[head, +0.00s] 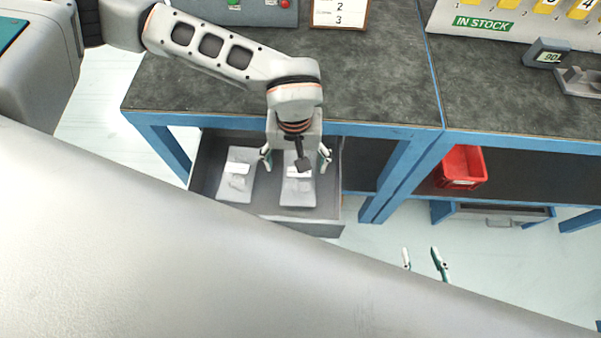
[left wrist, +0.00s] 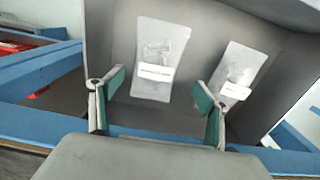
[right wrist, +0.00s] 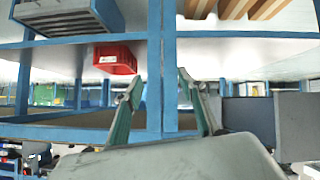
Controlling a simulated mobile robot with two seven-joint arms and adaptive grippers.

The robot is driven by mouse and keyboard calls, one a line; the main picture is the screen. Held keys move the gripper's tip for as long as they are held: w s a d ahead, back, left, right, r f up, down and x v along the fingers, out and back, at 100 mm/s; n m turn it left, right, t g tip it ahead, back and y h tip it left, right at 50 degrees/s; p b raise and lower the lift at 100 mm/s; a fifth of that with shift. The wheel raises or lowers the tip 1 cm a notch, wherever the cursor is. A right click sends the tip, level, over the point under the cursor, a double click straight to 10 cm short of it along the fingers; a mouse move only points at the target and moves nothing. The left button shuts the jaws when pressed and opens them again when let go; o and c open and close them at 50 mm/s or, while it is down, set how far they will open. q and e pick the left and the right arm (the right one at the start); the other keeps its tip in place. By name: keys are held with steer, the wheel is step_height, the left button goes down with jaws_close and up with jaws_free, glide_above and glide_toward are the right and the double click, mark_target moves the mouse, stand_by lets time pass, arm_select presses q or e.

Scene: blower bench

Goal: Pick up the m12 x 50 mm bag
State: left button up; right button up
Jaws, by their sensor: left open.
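Two clear bags with white labels lie in an open grey drawer (head: 268,214). I cannot read the labels, so I cannot tell which bag is the m12 x 50 mm one. The right-hand bag (head: 299,194) is under my left gripper (head: 296,158), which partly covers it. The other bag (head: 236,184) lies to its left. In the left wrist view the first bag (left wrist: 158,50) shows between and beyond the open, empty fingers, and the other bag (left wrist: 243,68) is to the right. My right gripper (head: 423,256) is open and empty, low in front of the bench.
The drawer hangs below a blue-framed bench with a dark top (head: 380,85). A red bin (head: 460,166) stands on the lower shelf at right; it also shows in the right wrist view (right wrist: 115,58). The drawer walls surround the bags closely.

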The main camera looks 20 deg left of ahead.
mark_target(299, 177)
arm_select(q)
steer(key=shift+d+f, duration=0.15)
steer(key=shift+f, duration=0.35)
steer(key=f, duration=0.2)
steer(key=f+b, duration=0.1)
steer(key=shift+s+d+f, duration=0.2)
steer(key=shift+d+f, duration=0.1)
steer(key=shift+d, duration=0.05)
steer(key=shift+w+f, duration=0.1)
steer(key=shift+f, duration=0.2)
steer(key=shift+r, duration=0.1)
steer(key=c, duration=1.5)
steer(key=shift+c, duration=0.2)
arm_select(e)
steer(key=shift+w+a+f, duration=0.1)
steer(key=shift+w+a, duration=0.1)
steer(key=shift+a, duration=0.05)
